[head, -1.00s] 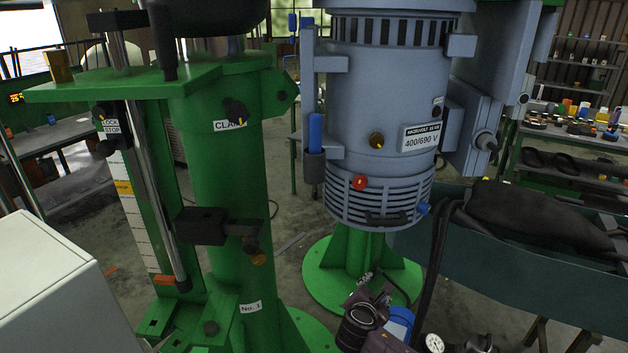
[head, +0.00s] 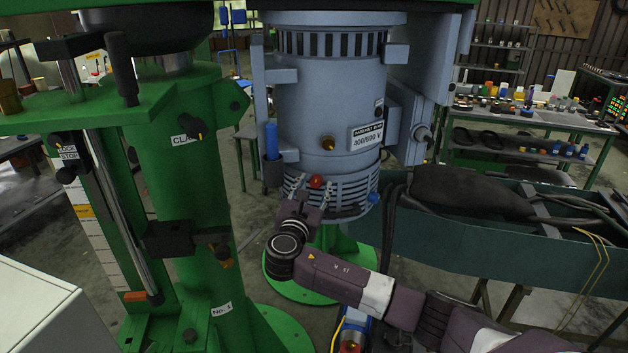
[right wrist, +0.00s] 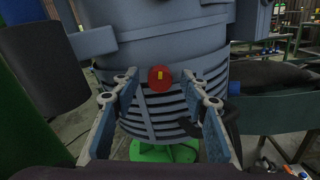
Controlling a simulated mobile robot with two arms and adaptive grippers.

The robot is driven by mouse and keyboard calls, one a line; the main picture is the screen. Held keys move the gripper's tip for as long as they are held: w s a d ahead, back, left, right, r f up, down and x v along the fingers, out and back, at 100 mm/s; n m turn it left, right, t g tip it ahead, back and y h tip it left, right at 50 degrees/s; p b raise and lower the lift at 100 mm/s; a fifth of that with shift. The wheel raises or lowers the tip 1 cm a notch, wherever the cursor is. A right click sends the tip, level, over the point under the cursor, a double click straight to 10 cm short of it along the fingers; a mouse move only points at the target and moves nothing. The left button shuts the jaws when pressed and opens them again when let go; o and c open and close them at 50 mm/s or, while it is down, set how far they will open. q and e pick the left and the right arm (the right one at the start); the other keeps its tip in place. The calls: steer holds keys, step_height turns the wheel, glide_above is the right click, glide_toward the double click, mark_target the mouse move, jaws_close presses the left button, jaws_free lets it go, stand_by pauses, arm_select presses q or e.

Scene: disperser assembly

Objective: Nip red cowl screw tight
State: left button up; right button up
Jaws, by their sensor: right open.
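The red cowl screw (head: 316,181) sits on the lower rim of the blue-grey motor (head: 325,110), just above the slotted cowl. In the right wrist view the red screw (right wrist: 160,78) is a round knob with a yellow mark, centred above the space between my fingertips. My right gripper (head: 309,188) is open in front of the cowl, its fingers on either side of and a little below the screw. The right wrist view shows the open fingers (right wrist: 161,88) apart from the screw, with nothing between them. My left gripper is not in view.
A brass knob (head: 327,143) is above. A blue cylinder (head: 271,140) in a holder is at left. The green column (head: 190,200) stands left, a teal trough (head: 450,235) right.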

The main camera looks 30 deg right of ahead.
steer(key=shift+w+d, duration=0.3)
steer(key=shift+d, duration=0.05)
steer(key=shift+d, duration=0.1)
jaws_close()
